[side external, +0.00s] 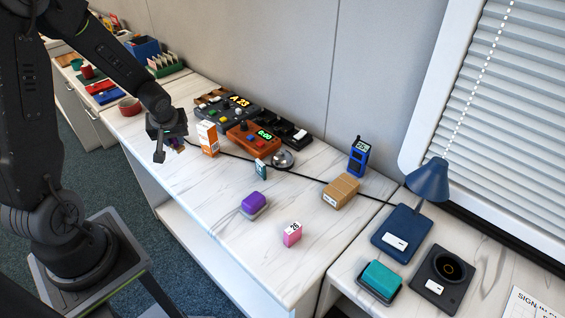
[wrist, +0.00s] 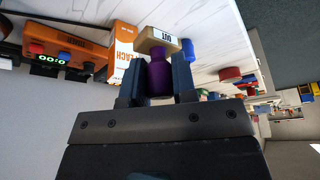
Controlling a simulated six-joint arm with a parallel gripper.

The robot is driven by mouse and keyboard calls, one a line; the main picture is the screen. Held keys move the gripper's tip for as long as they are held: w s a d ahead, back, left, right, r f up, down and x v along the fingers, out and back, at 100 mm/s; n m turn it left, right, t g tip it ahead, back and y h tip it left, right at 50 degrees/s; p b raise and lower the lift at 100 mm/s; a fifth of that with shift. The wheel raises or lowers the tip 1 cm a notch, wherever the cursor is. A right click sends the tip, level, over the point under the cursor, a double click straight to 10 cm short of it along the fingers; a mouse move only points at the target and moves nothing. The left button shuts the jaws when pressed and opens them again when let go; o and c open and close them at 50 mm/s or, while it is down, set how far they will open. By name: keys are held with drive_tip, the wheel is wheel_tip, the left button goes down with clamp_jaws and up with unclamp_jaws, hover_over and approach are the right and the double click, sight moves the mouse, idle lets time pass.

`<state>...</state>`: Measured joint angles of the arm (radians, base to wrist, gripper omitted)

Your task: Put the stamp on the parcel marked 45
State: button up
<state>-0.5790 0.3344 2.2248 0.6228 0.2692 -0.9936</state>
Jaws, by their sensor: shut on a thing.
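My gripper (side external: 170,147) is at the left end of the near worktop, in the air beside the orange and white carton. In the wrist view, my gripper (wrist: 159,82) is shut on a stamp (wrist: 160,75) with a purple handle and a pale wooden base labelled OUT. In the side view the stamp is mostly hidden by the fingers. A brown parcel (side external: 341,191) lies on the worktop at the right; its white label is too small to read. A pink box (side external: 292,235) marked 26 stands near the front edge. A small teal box (side external: 261,169) stands mid-worktop, its mark unreadable.
The carton (side external: 208,138) stands close beside my gripper. A purple block on a grey base (side external: 254,204) sits mid-worktop. Consoles (side external: 250,136), a metal dish (side external: 283,159) and a blue radio (side external: 359,157) line the back. A black cable crosses the surface. The front left is clear.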

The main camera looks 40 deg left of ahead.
drive_tip(key=w+d+r+m, duration=0.25)
drive_tip(key=w+d, duration=0.45)
drive_tip(key=w, duration=0.6)
drive_tip(key=m+t+h, duration=0.2)
drive_tip(key=m, duration=0.3)
hover_over(343, 181)
drive_tip(key=s, duration=0.2)
drive_tip(key=shift+n, duration=0.25)
wheel_tip(343, 181, down, 4)
drive_tip(key=shift+d+f, duration=0.1)
drive_tip(key=shift+f, duration=0.15)
drive_tip(key=shift+w+d+f+g, duration=0.15)
drive_tip(key=shift+d+f+g, duration=0.15)
drive_tip(key=shift+d, duration=0.05)
drive_tip(key=shift+f, duration=1.85)
